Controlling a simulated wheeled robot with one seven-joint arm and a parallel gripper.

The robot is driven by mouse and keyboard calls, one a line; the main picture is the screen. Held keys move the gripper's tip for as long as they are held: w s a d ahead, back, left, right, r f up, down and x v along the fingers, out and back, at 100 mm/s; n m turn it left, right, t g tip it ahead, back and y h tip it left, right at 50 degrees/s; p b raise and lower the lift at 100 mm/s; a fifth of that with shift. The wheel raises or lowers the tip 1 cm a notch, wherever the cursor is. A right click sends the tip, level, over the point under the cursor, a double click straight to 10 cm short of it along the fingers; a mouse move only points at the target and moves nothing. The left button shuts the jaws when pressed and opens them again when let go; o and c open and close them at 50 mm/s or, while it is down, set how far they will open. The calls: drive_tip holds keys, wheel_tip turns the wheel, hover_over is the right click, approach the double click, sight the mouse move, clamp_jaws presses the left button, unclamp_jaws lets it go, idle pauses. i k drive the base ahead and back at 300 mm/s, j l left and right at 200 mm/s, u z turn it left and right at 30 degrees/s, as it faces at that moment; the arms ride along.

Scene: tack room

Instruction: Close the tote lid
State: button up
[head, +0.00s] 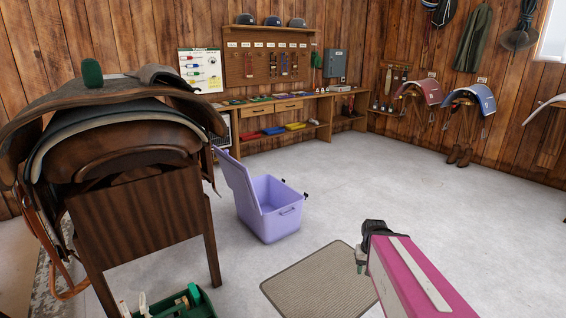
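The purple tote (275,225) stands on the concrete floor near the middle of the view. Its lid (236,178) is open and stands up along the left side, leaning a little outward. Two dark latches show on the tote's right rim, and a dark handle is on its front wall. The part of the tote's inside that shows looks empty; its bottom is hidden. My gripper (361,262) is at the lower right, above the floor and apart from the tote, to its right and nearer to me. Its fingers are small and dark, so their opening is unclear.
A wooden saddle stand (143,228) with a large saddle (110,115) fills the left, close to the lid. A green caddy (199,303) sits at the bottom. A flat mat (318,284) lies below my gripper. A workbench (312,95) lines the back wall. The floor right of the tote is clear.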

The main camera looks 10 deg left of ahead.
sight(236, 176)
drive_tip(key=i+l+u, duration=0.25)
drive_tip(key=u, duration=0.25)
drive_tip(key=i+l+u, duration=0.55)
drive_tip(key=l+u, duration=0.4)
drive_tip(key=j, duration=0.1)
